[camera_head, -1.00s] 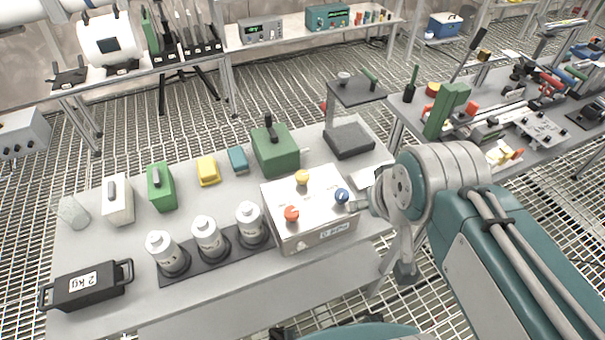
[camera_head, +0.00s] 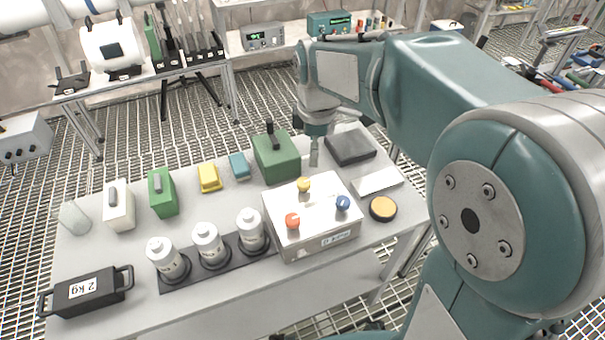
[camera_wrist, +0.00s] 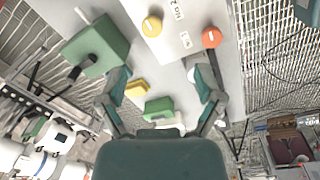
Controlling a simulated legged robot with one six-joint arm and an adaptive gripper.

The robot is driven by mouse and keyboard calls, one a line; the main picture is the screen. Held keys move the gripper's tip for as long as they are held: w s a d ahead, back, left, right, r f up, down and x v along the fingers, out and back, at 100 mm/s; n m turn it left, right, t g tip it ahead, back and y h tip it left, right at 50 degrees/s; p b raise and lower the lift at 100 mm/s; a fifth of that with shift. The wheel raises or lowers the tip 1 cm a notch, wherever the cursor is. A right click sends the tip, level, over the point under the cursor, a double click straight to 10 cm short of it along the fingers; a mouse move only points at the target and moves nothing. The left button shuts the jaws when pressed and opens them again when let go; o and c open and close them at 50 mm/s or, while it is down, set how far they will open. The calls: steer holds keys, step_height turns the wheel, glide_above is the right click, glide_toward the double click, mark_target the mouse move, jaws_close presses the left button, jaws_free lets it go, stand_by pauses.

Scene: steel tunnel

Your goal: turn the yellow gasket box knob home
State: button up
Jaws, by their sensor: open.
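The gasket box (camera_head: 327,240) is a pale metal box at the right part of the near table. On its top are a yellow knob (camera_head: 303,185) at the back, a red knob (camera_head: 292,220) at front left and a blue knob (camera_head: 343,202) at right. My gripper (camera_head: 314,155) hangs pointing down above the back of the box, behind the yellow knob and apart from it. In the wrist view my gripper (camera_wrist: 163,78) has its fingers spread and empty. There the yellow knob (camera_wrist: 152,26) and red knob (camera_wrist: 211,37) lie beyond the fingertips; the blue knob is not seen.
A green block with a black handle (camera_head: 276,158) stands close behind the box at left. White canisters (camera_head: 209,245) in a dark rack stand to the left. A dark pad (camera_head: 349,148), a pale plate (camera_head: 377,182) and an orange-topped disc (camera_head: 383,208) lie to the right.

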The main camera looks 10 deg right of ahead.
mark_target(303, 182)
steer(key=w+f+n, duration=0.1)
steer(key=f, duration=0.3)
steer(key=w+a+f+n, duration=0.1)
steer(key=f, duration=0.4)
steer(key=w+f, duration=0.1)
steer(key=f, duration=0.3)
steer(key=shift+a+f+n+g, duration=0.25)
steer(key=shift+a+n+g, duration=0.1)
steer(key=shift+n+g, duration=0.05)
steer(key=shift+s, duration=0.1)
steer(key=c, duration=1.2)
